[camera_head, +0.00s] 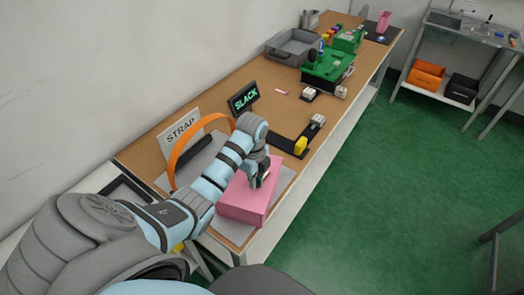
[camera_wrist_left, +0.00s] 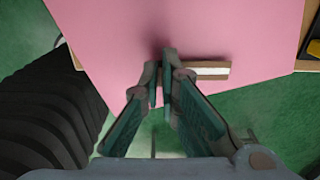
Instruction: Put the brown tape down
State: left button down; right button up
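A short brown strip with a pale middle, which looks like the brown tape (camera_wrist_left: 210,70), shows against the pink box (camera_wrist_left: 110,30) in the left wrist view. My left gripper (camera_wrist_left: 160,80) has its fingertips close together with a narrow gap, over the box. The strip's left end goes behind the right-hand finger, so I cannot tell whether the fingers hold it. In the head view my left gripper (camera_head: 259,180) points down at the top of the pink box (camera_head: 238,203), near its right side. The tape is too small to make out there. My right gripper is out of view.
An orange strap (camera_head: 178,152) arches up beside the STRAP sign (camera_head: 181,133). A black SLACK sign (camera_head: 243,98) stands farther along the bench. A black fixture with a yellow part (camera_head: 300,146) lies right of my gripper. The bench's front edge is close to the box.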

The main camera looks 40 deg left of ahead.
pick_arm(q)
jog(key=shift+w+f, duration=0.1)
jog(key=shift+f, duration=0.15)
jog(key=shift+f, duration=0.1)
jog(key=c, duration=1.8)
grip_release()
